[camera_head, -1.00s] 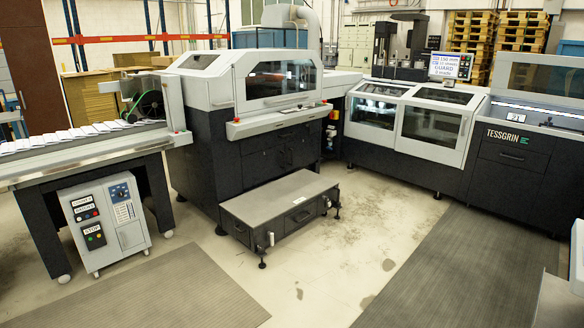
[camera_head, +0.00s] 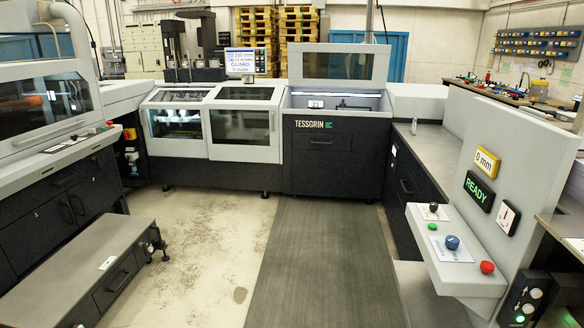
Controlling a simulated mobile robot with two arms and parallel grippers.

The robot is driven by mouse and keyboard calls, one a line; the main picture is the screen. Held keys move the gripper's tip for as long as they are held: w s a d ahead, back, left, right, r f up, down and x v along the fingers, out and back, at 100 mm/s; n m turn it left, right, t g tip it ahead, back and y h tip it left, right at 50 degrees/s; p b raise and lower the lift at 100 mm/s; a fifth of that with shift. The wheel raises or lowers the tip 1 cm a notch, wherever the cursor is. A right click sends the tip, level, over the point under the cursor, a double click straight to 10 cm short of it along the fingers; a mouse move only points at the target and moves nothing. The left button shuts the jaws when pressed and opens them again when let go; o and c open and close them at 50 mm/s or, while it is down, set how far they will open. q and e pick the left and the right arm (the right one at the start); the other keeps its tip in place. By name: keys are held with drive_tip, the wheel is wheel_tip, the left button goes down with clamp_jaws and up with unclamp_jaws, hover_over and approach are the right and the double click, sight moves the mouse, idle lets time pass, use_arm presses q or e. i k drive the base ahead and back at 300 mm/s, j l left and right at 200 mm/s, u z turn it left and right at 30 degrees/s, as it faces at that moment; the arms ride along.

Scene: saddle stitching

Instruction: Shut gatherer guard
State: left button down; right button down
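A long dark machine marked TESSGRIN (camera_head: 325,150) stands across the back. Over its right section a framed clear guard panel (camera_head: 338,67) stands raised, with a lit open bay (camera_head: 350,103) below it. To the left, two windowed guards, a left one (camera_head: 174,122) and a right one (camera_head: 240,125), look lowered. No label tells which panel is the gatherer guard. A screen (camera_head: 240,63) above the machine shows the word GUARD. Neither of my grippers is in view.
A grey mat (camera_head: 325,250) and bare floor (camera_head: 195,250) lie clear before the machine. A low step unit (camera_head: 85,275) stands at left. At right a console (camera_head: 455,250) has coloured buttons and a READY sign (camera_head: 479,191). A large machine (camera_head: 50,150) fills the left edge.

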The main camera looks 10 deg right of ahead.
sight(309, 64)
drive_tip(key=i+l+z, duration=0.1)
drive_tip(key=i+z, duration=0.15)
drive_tip(key=i, duration=0.85)
drive_tip(key=i+j+z, duration=0.1)
drive_tip(key=i+z, duration=0.15)
drive_tip(key=i, duration=0.85)
drive_tip(key=i+u, duration=0.1)
drive_tip(key=i, duration=0.5)
drive_tip(key=i+l, duration=0.15)
drive_tip(key=i, duration=0.45)
drive_tip(key=i+l+u, duration=0.15)
drive_tip(key=i, duration=0.45)
drive_tip(key=i+l, duration=0.1)
drive_tip(key=i, duration=0.5)
drive_tip(key=u, duration=0.05)
